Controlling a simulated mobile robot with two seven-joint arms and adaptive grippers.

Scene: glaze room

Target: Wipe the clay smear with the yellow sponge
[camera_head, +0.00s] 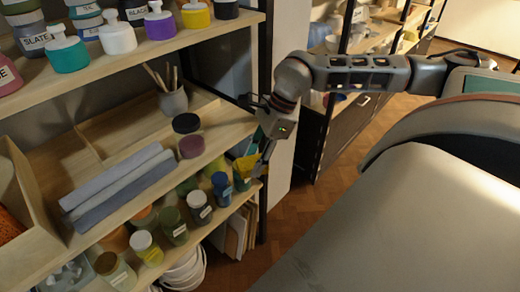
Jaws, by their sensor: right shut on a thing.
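My right gripper (257,167) reaches in from the right, at the right front edge of the middle shelf (215,125). It is shut on a small yellow thing, which looks like the yellow sponge (244,166). The gripper's fingers and the jars close by partly hide it. I cannot tell whether the sponge touches the shelf. I cannot make out the clay smear in this view. My left gripper is not in view.
Grey rolled cloths (118,185) lie on the middle shelf, with a cup of tools (173,102) behind. Glaze jars (172,226) fill the shelf below. A post (265,60) stands close by my gripper.

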